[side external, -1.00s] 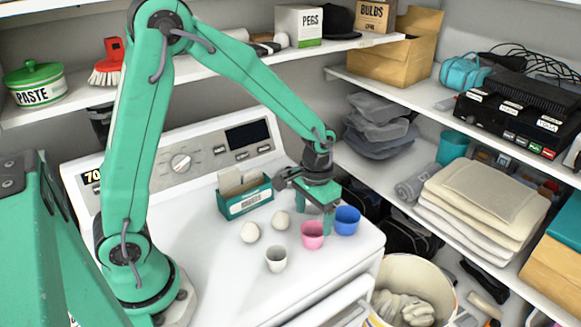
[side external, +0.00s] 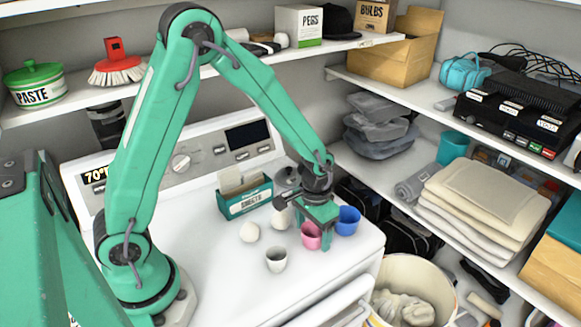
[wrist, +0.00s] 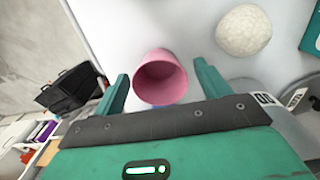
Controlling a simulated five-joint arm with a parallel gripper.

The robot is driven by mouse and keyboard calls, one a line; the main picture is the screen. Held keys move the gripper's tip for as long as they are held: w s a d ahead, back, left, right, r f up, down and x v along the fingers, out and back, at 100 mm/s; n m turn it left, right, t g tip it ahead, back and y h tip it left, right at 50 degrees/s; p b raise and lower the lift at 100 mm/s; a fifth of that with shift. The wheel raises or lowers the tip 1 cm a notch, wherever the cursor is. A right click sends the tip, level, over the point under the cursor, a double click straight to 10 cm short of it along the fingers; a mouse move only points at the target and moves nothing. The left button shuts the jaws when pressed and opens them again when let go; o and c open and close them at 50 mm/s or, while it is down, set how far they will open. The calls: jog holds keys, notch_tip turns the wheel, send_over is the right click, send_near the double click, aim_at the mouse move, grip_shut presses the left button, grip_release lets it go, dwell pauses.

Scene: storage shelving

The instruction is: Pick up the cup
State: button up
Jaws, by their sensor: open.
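A pink cup (side external: 309,237) stands upright on the white appliance top, and in the wrist view the pink cup (wrist: 160,78) sits between my fingers. My gripper (side external: 313,228) is open and low over it, pointing down. In the wrist view my gripper (wrist: 162,70) has one finger on each side of the cup, with a gap beside each. A finger hides part of the cup in the side view. A blue cup (side external: 348,220) stands just right of my gripper. A pale cup (side external: 276,261) stands at the front left.
Two whitish balls (side external: 250,232) lie left of the pink cup; one ball (wrist: 243,30) shows in the wrist view. A green box of sheets (side external: 245,198) stands behind them. The appliance top (side external: 205,265) is clear at left. A bin (side external: 392,270) stands below its right edge.

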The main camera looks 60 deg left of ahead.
jog(key=c, duration=1)
jog(key=shift+r, duration=0.2)
jog(key=shift+r, duration=0.5)
notch_tip(320, 180, up, 3)
jog(key=shift+d+r, duration=0.1)
jog(key=shift+d, duration=0.05)
jog(key=s+d+r, duration=0.6)
jog(key=s+d, duration=0.1)
jog(key=d, duration=0.2)
jog(key=shift+r, duration=0.25)
jog(key=shift+w, duration=0.15)
jog(key=w+a, duration=0.4)
jog(key=w, duration=0.4)
jog(key=w+a+f, duration=0.1)
jog(key=w+a, duration=0.3)
jog(key=w, duration=0.4)
jog(key=shift+w+a+f, duration=0.15)
jog(key=shift+w, duration=0.2)
